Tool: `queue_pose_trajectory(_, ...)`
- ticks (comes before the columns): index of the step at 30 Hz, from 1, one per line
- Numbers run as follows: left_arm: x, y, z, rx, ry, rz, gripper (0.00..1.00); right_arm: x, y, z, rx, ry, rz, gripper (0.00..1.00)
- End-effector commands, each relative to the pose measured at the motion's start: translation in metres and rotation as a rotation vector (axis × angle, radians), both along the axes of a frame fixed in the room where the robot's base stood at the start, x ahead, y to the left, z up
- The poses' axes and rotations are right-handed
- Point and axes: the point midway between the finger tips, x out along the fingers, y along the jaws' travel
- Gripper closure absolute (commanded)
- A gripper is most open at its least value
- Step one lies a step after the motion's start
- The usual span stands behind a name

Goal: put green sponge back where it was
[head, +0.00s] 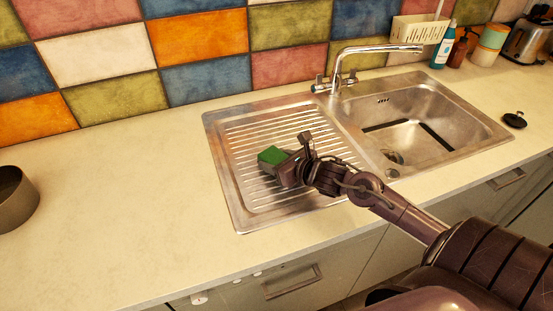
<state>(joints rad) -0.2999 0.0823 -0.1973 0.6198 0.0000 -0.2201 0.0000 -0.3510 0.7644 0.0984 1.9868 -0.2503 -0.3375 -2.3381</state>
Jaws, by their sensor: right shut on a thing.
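A small green sponge (271,155) is at the middle of the ribbed metal drainboard (236,193), left of the sink bowl. My right gripper (283,167) reaches in from the lower right and is shut on the sponge. The gripper hides the sponge's right side. The sponge is at or just above the ribs; I cannot tell whether it touches them. My left gripper is not in view.
The sink bowl (423,110) and chrome tap (377,50) stand right of the drainboard. A white caddy (419,29), a teal bottle (443,47) and a black plug (514,120) are farther right. A round pot (14,199) stands at far left. The counter (130,200) between is clear.

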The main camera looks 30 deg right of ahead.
Motion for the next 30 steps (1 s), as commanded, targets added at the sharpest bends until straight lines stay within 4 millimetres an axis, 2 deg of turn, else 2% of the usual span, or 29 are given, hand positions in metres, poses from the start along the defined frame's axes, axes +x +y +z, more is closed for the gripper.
queue_pose_trajectory(11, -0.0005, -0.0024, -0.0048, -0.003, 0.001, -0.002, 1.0, 0.0003, -0.0003, -0.005, -0.001, -0.001, -0.001, 0.65)
queue_pose_trajectory(12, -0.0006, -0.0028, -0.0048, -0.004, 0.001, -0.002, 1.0, 0.0003, -0.0004, -0.0049, -0.001, -0.001, -0.001, 0.43)
queue_pose_trajectory(17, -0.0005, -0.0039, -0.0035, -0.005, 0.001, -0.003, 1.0, 0.0002, -0.0004, -0.0036, 0.0, -0.001, -0.001, 0.23)
queue_pose_trajectory(28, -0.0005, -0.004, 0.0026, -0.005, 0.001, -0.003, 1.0, 0.0003, -0.0003, 0.0022, 0.001, -0.001, -0.001, 0.23)
queue_pose_trajectory(30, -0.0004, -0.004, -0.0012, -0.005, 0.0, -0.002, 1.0, -0.0053, -0.0012, 0.0002, -0.001, 0.001, -0.001, 0.23)
